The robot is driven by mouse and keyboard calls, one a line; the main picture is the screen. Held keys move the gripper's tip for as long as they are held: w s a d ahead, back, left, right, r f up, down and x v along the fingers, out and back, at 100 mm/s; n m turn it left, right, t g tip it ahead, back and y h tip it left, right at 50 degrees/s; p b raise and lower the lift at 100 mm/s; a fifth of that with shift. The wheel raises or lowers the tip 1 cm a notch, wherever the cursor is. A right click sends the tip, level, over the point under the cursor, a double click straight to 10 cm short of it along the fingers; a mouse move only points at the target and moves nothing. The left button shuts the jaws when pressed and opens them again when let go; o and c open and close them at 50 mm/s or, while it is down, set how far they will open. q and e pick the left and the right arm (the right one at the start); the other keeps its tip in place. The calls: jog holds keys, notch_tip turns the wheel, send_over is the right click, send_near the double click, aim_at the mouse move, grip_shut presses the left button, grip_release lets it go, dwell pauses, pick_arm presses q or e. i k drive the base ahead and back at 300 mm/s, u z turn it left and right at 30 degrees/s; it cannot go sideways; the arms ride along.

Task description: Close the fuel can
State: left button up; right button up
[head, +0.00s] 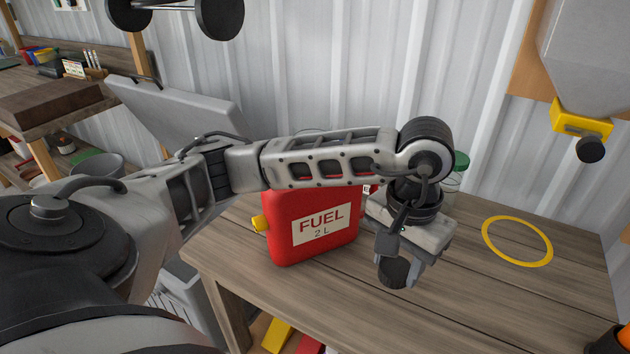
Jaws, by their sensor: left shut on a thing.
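My right gripper is not in view.
The workbench (450,310) is clear at front right. A yellow ring (517,241) lies flat on it. A green-lidded jar (461,162) stands behind my gripper. A grey hopper with a yellow fitting (580,120) hangs at upper right. A dark holder (608,342) is at the right edge.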

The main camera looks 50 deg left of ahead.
aim_at(304, 223)
jog(key=z, duration=1.4)
jog(key=k, duration=1.9)
jog(key=u, duration=2.35)
jog(key=i, duration=0.5)
jog(key=u, duration=0.05)
